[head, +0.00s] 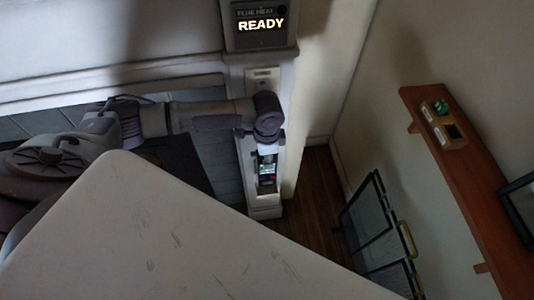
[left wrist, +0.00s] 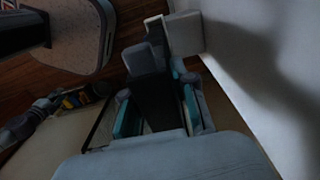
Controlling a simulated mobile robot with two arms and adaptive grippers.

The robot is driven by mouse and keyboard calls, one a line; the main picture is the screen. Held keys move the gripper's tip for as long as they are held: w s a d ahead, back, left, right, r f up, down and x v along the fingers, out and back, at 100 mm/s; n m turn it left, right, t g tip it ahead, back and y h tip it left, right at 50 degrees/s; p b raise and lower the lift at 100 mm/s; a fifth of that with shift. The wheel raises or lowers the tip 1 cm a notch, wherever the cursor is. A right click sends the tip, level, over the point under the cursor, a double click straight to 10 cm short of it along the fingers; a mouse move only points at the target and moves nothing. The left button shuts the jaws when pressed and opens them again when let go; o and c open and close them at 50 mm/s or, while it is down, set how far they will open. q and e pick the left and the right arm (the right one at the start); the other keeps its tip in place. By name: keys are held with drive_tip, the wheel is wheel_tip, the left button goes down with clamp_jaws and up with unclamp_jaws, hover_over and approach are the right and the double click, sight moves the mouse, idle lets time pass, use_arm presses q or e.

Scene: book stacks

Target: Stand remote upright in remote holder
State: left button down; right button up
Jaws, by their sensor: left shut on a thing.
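My left gripper (head: 267,168) reaches in from the left and points down in front of a pale column. In the left wrist view, its teal-padded fingers (left wrist: 158,112) are shut on a long dark thing, which looks like the remote (left wrist: 152,92). The remote's far end is beside a pale block. A small wooden holder with two compartments (head: 447,120) sits on the wall shelf at the right, well apart from my gripper. One compartment holds something green and the other looks dark and empty. My right gripper is not in view.
The pale column carries a screen reading READY (head: 261,25). A reddish wooden shelf (head: 480,190) runs along the right wall. A black mesh screen (head: 368,222) stands below it. A pale tabletop (head: 150,235) fills the lower left. Some wooden floor (head: 318,195) is clear.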

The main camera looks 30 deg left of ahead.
sight(267, 171)
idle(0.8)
use_arm(q)
drive_tip(key=shift+p, duration=0.55)
drive_tip(key=shift+f, duration=0.1)
drive_tip(key=shift+p, duration=0.45)
idle(0.8)
drive_tip(key=shift+p, duration=0.45)
drive_tip(key=shift+f+b, duration=1.5)
drive_tip(key=shift+f, duration=1.25)
drive_tip(key=c, duration=0.8)
unclamp_jaws()
drive_tip(key=shift+c, duration=0.2)
